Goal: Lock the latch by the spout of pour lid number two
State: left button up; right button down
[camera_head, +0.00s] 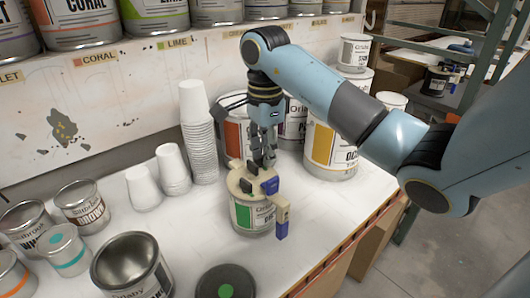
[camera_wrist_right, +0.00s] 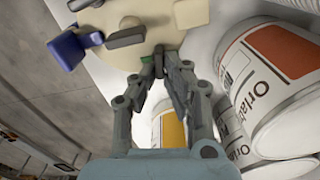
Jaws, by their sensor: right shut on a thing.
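A cream pour lid (camera_head: 240,181) sits on a can with a green label (camera_head: 243,214) near the table's front edge. A blue piece (camera_head: 270,186) is on the lid's right side, and a cream spout with a blue end (camera_head: 282,216) sticks out there. I cannot read a number on the lid. My right gripper (camera_head: 265,163) reaches down to the lid's far edge. In the right wrist view, its fingertips (camera_wrist_right: 160,62) are shut on a small dark piece at the lid's rim, beside a dark bar (camera_wrist_right: 125,38). The blue piece (camera_wrist_right: 72,46) lies left. My left gripper is out of view.
Large cans, one with a yellow label (camera_head: 322,146), stand behind. Stacked white cups (camera_head: 198,130) and small cans (camera_head: 80,205) are left. Clear table lies right of the green-labelled can.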

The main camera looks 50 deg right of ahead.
jog(key=m, duration=0.1)
jog(key=m+b, duration=0.1)
jog(key=m, duration=0.1)
jog(key=shift+s+a+f, duration=0.1)
jog(key=shift+s+f, duration=0.05)
jog(key=shift+s, duration=0.05)
jog(key=m, duration=0.3)
jog(key=shift+s+a+b, duration=0.1)
jog(key=shift+b, duration=0.3)
jog(key=m, duration=0.2)
jog(key=shift+a+m, duration=0.1)
jog(key=shift+m, duration=0.3)
jog(key=shift+s+a+m, duration=0.1)
jog(key=shift+m, duration=0.8)
jog(key=shift+s+a+m, duration=0.1)
jog(key=shift+m, duration=0.8)
jog(key=c, duration=1.4)
grip_release()
jog(key=shift+w, duration=0.1)
